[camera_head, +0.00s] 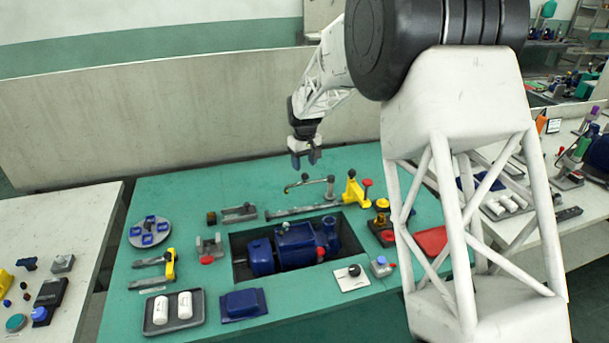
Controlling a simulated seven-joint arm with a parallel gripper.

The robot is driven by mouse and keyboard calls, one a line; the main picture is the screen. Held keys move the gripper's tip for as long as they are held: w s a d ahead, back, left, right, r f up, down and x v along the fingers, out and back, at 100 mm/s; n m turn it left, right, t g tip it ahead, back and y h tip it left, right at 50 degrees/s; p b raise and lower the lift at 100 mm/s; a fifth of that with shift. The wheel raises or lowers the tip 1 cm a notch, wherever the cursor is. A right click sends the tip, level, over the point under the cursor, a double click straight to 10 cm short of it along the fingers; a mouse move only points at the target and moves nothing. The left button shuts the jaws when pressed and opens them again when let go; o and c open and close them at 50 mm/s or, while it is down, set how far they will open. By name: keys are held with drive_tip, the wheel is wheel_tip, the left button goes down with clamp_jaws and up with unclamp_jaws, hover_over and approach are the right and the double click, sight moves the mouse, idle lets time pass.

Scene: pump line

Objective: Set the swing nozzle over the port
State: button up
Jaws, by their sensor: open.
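The swing nozzle (312,182) looks like a thin grey arm on a short post, behind the pump, with a small yellowish tip at its left end. A blue pump (292,248) sits in a dark rectangular recess in the green bench. A small light fitting (286,226) on top of the pump may be the port, but I cannot tell for sure. The nozzle tip is behind this fitting, not over it. My gripper (305,162) points down, open and empty, above and behind the nozzle, apart from it.
A long grey bar with a yellow bracket (352,190) lies between nozzle and pump. A grey tray with white cylinders (150,322), a blue block (243,304) and a round grey plate (136,240) are on the bench (185,205). A wall panel stands behind.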

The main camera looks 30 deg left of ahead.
sight(305, 173)
drive_tip(key=shift+f, duration=2.6)
clamp_jaws()
